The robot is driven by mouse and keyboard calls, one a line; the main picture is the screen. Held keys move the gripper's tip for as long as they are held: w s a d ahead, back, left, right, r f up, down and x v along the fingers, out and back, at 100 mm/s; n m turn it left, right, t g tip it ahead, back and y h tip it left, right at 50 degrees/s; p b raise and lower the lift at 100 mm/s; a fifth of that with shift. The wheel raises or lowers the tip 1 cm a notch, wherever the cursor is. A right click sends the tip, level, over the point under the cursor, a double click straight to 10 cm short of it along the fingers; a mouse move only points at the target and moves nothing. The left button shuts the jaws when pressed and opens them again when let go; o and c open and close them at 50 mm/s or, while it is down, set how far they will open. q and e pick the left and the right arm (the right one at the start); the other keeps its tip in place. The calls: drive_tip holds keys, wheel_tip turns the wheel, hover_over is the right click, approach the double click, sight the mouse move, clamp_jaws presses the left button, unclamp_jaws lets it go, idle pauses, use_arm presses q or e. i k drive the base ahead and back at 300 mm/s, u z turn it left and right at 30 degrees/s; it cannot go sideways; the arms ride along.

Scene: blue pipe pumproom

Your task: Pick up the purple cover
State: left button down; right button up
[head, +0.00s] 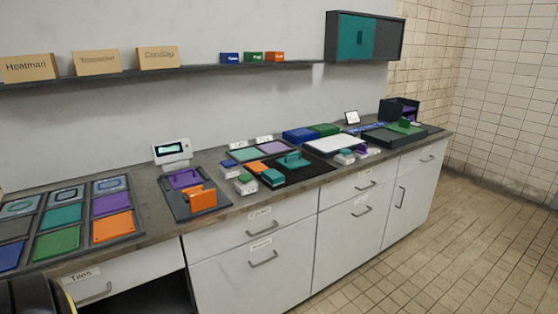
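Several purple pieces show in the head view, and I cannot tell for sure which is the cover. A purple piece with a raised handle (185,179) lies on a dark tray (218,206) on the counter, just behind an upright orange piece (201,198). A flat purple panel (273,147) lies farther back, beside a green one. A small purple piece (360,149) sits farther right, near a white slab. A purple square (110,204) is set in the tile rack at the left. Neither of my grippers is in view.
The counter (160,236) is crowded, with drawers (250,232) below. A white display device (172,152) stands behind the tray. A shelf (190,70) with boxes and a teal wall cabinet (362,38) hang above. The tiled floor (430,235) at the right is clear.

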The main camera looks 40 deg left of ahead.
sight(181, 179)
drive_tip(key=i, duration=1.7)
drive_tip(key=u, duration=3.55)
drive_tip(key=i, duration=1)
